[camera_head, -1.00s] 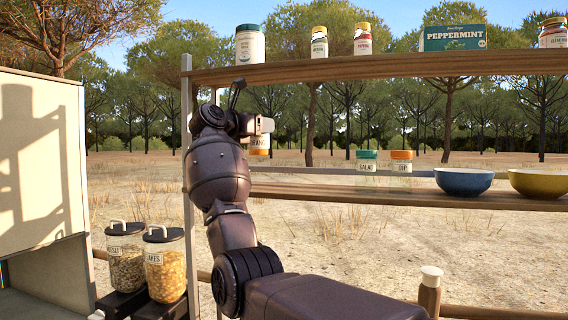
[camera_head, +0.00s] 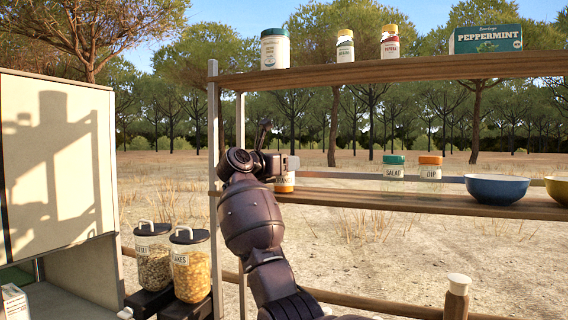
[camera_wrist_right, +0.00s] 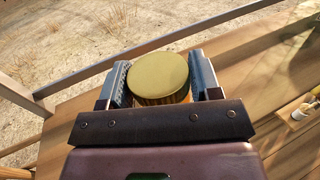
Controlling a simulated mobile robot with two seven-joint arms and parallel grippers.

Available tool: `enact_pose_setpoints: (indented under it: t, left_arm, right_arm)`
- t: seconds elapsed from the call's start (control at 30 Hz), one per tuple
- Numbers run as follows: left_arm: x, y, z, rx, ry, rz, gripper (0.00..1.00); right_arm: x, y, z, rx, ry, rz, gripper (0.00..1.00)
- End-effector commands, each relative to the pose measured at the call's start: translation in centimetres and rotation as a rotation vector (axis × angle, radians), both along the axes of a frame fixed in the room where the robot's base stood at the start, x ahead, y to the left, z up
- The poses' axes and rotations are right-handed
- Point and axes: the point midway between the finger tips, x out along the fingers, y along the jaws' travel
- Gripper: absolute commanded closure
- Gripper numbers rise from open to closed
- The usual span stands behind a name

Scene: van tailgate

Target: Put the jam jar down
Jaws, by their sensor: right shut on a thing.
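The jam jar shows as a gold lid (camera_wrist_right: 158,75) in the right wrist view, between the two fingers. In the head view its labelled amber body (camera_head: 284,184) shows below the fingers, partly hidden. My right gripper (camera_head: 286,163) is shut on it. The jar is upright, at the left end of the lower wooden shelf (camera_head: 400,200); its base is about level with the board. I cannot tell whether it touches the board. My left gripper is not in view.
On the lower shelf, to the right, stand a salad jar (camera_head: 393,168), a dip jar (camera_head: 430,168), a blue bowl (camera_head: 496,188) and a yellow bowl (camera_head: 559,189). The board between my gripper and the salad jar is clear. The upper shelf (camera_head: 400,70) runs above my gripper.

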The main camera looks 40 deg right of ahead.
Motion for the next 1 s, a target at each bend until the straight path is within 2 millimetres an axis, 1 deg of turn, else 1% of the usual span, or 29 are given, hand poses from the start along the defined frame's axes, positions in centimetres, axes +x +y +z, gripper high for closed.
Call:
enact_pose_setpoints:
  t: [0.17, 0.2, 0.33, 0.57, 0.7, 0.87, 1.0]
  left_arm:
    - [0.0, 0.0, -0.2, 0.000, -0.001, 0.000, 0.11]
    - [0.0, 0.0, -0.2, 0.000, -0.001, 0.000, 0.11]
    - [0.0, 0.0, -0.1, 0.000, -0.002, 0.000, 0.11]
    - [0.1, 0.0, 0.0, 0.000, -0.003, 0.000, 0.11]
    - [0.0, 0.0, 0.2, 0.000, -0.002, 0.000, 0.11]
    - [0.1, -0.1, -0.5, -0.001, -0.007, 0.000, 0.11]
    - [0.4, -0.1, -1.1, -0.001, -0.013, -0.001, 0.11]
  right_arm:
    - [0.0, 0.0, -0.3, -0.001, -0.001, 0.000, 0.75]
    - [0.0, 0.0, -0.3, 0.000, 0.000, -0.001, 0.36]
    - [0.0, 0.0, -0.2, 0.000, 0.000, 0.000, 0.16]
    - [0.0, 0.0, -0.2, 0.000, 0.000, 0.000, 0.16]
    - [0.0, 0.0, 0.1, -0.001, 0.000, 0.000, 0.16]
    - [-0.1, 2.1, -0.1, 0.001, -0.004, 0.005, 0.16]
    - [-0.3, 4.8, -0.2, 0.002, -0.004, 0.005, 0.16]
